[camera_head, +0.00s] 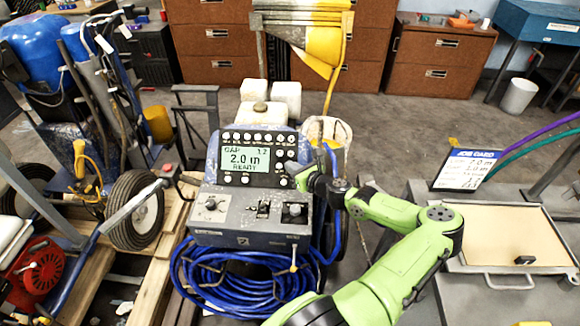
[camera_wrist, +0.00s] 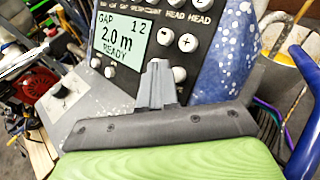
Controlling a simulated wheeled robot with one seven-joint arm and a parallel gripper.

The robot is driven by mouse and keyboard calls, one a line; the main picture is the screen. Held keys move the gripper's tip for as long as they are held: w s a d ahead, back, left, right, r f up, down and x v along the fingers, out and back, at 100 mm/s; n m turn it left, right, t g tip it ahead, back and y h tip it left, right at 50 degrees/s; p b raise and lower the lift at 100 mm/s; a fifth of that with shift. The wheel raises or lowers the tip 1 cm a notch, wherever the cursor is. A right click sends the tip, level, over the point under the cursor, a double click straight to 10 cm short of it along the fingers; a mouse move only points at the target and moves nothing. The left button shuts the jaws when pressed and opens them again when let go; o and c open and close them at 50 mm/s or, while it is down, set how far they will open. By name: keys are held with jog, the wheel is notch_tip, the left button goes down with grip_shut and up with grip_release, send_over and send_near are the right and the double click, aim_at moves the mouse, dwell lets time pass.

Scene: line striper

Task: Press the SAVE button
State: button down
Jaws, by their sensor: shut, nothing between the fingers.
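The control panel (camera_head: 208,162) of the striper has a lit screen (camera_head: 243,158) reading GAP 2.0 m READY. Round pale buttons sit above, right of and below the screen. No SAVE label is readable in either view. My gripper (camera_head: 292,168) is at the panel's lower right. In the wrist view my gripper (camera_wrist: 157,66) is shut and empty, its tips over the lower part of the panel. A pale button (camera_wrist: 180,74) shows just right of the fingertips, and another pale button (camera_wrist: 110,72) shows to their left. I cannot tell whether the tips touch the panel.
Below the panel is a grey box (camera_head: 237,217) with knobs and a switch. A coil of blue hose (camera_head: 225,277) hangs under it. A blue hose (camera_wrist: 304,110) rises at the right. A job card (camera_head: 467,168) and tray (camera_head: 505,238) stand right of my arm.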

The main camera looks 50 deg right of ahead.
jog(key=shift+f, duration=0.1)
jog(key=shift+w+d+f, duration=0.15)
jog(key=shift+d+f, duration=0.05)
dwell(0.4)
jog(key=shift+w+d+f, duration=0.2)
jog(key=shift+d+f, duration=0.05)
jog(key=shift+f, duration=0.1)
dwell(0.5)
dwell(0.4)
jog(key=shift+s+a+r+p, duration=0.45)
jog(key=shift+r+p, duration=0.2)
jog(key=shift+p, duration=0.35)
jog(key=s+a+r+p, duration=0.1)
jog(key=p, duration=0.1)
jog(key=s+a+r+p, duration=0.1)
jog(key=r+p, duration=0.1)
jog(key=shift+a+r+p, duration=0.3)
jog(key=shift+a, duration=0.1)
